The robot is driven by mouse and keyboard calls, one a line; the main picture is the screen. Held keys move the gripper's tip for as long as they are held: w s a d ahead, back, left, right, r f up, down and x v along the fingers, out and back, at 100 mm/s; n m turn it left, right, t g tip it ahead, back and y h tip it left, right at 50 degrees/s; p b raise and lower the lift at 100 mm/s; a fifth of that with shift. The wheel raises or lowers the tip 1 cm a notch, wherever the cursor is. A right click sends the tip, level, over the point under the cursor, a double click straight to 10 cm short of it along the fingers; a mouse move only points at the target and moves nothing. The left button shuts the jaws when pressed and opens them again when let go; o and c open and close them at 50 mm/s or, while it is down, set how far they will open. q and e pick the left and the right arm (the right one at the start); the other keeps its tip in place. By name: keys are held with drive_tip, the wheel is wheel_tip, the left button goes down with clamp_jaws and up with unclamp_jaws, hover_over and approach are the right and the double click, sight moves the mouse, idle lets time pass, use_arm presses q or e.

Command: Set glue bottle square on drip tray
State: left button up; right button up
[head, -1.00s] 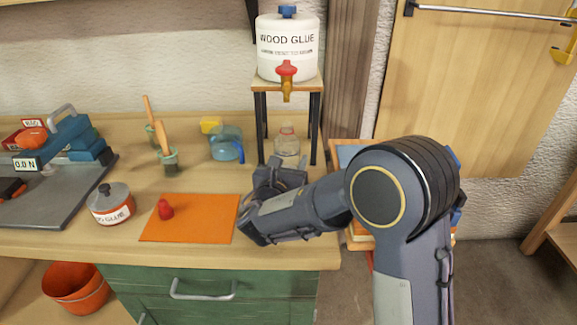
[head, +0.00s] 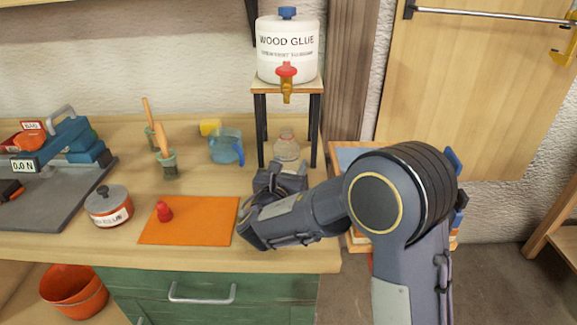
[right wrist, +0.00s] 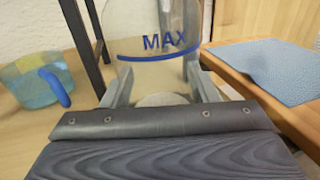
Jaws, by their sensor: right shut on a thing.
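The clear glue bottle (head: 287,149) stands upright under the tap of the wood glue tank, between the dark legs of its stand. In the right wrist view the bottle (right wrist: 155,72) shows a blue MAX mark and line. My right gripper (head: 281,172) is shut on the bottle, with a finger on each side of its lower part. A pale round shape (right wrist: 162,99) shows low behind the clear wall; I cannot tell what it is. I cannot make out the drip tray; the gripper and bottle hide the spot under the tap. My left gripper is not in view.
A measuring jug (head: 226,147), brush pots, a glue pot (head: 108,206) and an orange mat (head: 188,220) lie to the left. A blue pad (right wrist: 270,68) lies to the right.

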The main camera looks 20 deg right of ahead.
drive_tip(key=shift+f, duration=0.1)
drive_tip(key=o, duration=1.2)
drive_tip(key=shift+o, duration=0.2)
